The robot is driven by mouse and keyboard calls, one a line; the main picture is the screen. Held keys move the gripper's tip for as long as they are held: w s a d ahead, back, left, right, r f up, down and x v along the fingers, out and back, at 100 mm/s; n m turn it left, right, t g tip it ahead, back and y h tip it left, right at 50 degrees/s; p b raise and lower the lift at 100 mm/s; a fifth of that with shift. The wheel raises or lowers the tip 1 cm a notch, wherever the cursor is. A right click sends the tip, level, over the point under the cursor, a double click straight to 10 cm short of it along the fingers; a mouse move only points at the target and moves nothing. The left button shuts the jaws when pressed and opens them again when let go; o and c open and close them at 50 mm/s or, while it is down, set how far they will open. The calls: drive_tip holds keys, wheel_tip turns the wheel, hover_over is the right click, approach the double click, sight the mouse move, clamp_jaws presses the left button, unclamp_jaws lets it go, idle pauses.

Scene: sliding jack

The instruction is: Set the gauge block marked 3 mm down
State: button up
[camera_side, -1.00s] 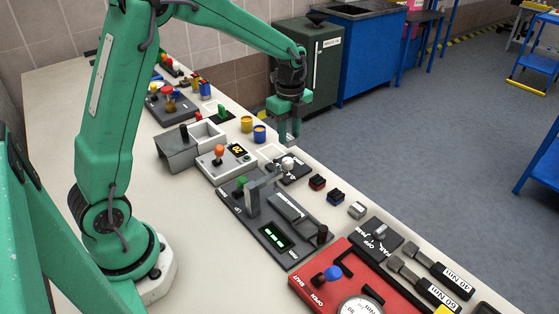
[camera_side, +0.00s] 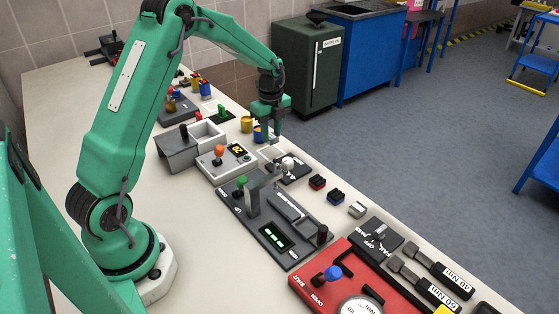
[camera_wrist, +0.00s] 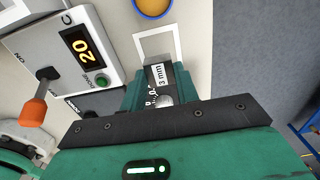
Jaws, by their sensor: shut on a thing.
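The gauge block marked 3 mm (camera_wrist: 158,73) is a small grey piece with a white label, held between the fingers of my gripper (camera_wrist: 153,84) in the wrist view. My gripper is shut on it. In the side view my gripper (camera_side: 271,139) points down close above the bench, near a white square outline (camera_side: 268,154). The outline (camera_wrist: 157,46) also shows in the wrist view, just beyond the block. Whether the block touches the bench is hard to tell; it is mostly hidden by the fingers in the side view.
A grey box with an orange lever (camera_side: 219,150) and a 20 display (camera_wrist: 80,46) stands to the left. The bench edge is close on the right.

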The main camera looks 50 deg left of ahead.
sight(271, 135)
drive_tip(key=shift+a+f, duration=0.1)
drive_tip(key=shift+a, duration=0.05)
drive_tip(key=shift+f, duration=1.95)
drive_tip(key=shift+f, duration=0.1)
drive_tip(key=o, duration=1.1)
wheel_tip(271, 135, up, 12)
drive_tip(key=shift+f, duration=0.15)
drive_tip(key=shift+r, duration=0.3)
